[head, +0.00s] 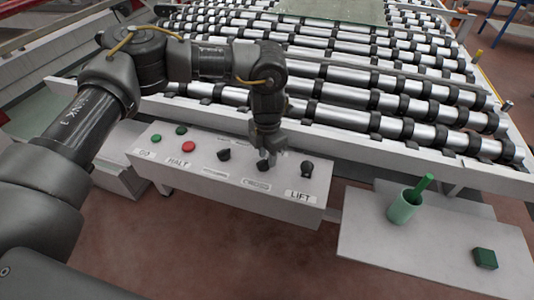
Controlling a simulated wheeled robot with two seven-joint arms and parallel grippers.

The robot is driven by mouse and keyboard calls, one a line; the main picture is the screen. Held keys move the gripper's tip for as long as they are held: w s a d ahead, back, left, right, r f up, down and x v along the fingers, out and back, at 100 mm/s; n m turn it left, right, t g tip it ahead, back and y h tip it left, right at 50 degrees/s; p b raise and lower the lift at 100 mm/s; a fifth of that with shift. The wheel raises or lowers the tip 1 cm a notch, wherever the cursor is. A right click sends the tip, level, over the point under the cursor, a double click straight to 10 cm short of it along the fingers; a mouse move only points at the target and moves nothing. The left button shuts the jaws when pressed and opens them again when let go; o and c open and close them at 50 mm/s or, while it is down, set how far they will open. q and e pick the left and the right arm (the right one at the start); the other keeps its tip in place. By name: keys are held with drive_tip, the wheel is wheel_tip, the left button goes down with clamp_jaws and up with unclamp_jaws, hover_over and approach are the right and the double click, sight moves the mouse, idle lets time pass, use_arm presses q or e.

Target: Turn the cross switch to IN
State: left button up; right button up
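A white control box (190,180) stands at the front of the roller table. It has three dark knobs: a left knob (224,154), a middle knob (263,165) and a right knob (307,168) above the label LIFT. The labels under the left and middle knobs are too small to read, so I cannot tell which is the cross switch or where it points. My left gripper (267,155) points down at the middle knob, its fingertips at or just above it. The finger gap and any contact are unclear. My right gripper is out of view.
Rollers (350,90) lie behind.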

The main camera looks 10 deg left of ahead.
sight(267, 158)
use_arm(q)
wheel_tip(267, 158, up, 11)
drive_tip(key=b, duration=0.1)
drive_tip(key=shift+b, duration=0.35)
drive_tip(key=shift+f, duration=0.1)
